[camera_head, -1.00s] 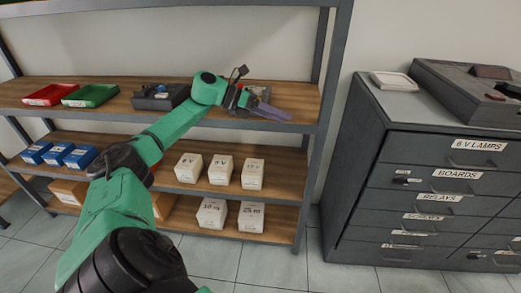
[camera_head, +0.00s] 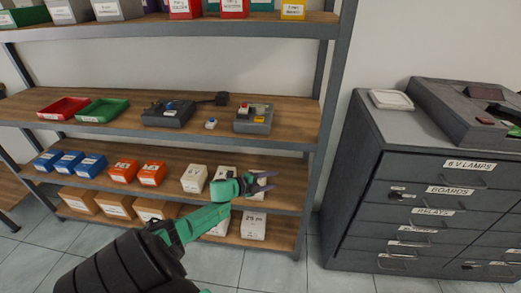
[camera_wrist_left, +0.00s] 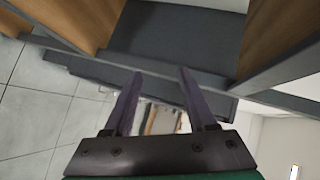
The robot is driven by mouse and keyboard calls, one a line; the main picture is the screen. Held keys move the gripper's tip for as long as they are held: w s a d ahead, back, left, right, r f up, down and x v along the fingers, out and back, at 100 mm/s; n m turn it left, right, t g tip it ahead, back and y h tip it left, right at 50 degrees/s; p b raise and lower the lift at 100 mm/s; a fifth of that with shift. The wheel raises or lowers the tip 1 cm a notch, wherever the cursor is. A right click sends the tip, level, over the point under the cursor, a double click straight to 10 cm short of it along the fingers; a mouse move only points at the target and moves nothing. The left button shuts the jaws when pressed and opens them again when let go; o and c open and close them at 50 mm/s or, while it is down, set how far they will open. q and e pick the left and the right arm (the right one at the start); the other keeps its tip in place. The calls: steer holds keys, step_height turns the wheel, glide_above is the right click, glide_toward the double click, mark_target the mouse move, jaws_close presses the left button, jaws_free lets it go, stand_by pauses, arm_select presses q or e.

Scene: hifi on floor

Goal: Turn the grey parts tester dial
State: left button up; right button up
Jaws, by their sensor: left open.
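Two grey devices sit on the middle shelf: a dark one (camera_head: 168,113) with small parts on top, and a lighter grey box (camera_head: 254,120) with red and yellow details to its right. Either may be the parts tester; a dial is too small to make out. My left gripper (camera_head: 266,182) is in front of the lower shelf, below the lighter grey box and apart from it. In the left wrist view its two purple fingers (camera_wrist_left: 155,90) are spread with nothing between them. My right gripper is not in view.
A small blue-and-white item (camera_head: 211,124) and a black block (camera_head: 222,99) lie between the devices. Red (camera_head: 63,108) and green (camera_head: 102,110) trays are at left. White boxes (camera_head: 194,179) stand behind my gripper. A drawer cabinet (camera_head: 400,190) stands right, bearing another grey device (camera_head: 450,107).

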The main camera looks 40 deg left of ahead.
arm_select(q)
steer(key=s+f+n+g+y+p, duration=0.1)
steer(key=s+f+n+y, duration=0.1)
steer(key=f, duration=0.5)
steer(key=shift+s+a+n, duration=0.3)
steer(key=shift+s+n, duration=0.6)
steer(key=shift+s, duration=0.25)
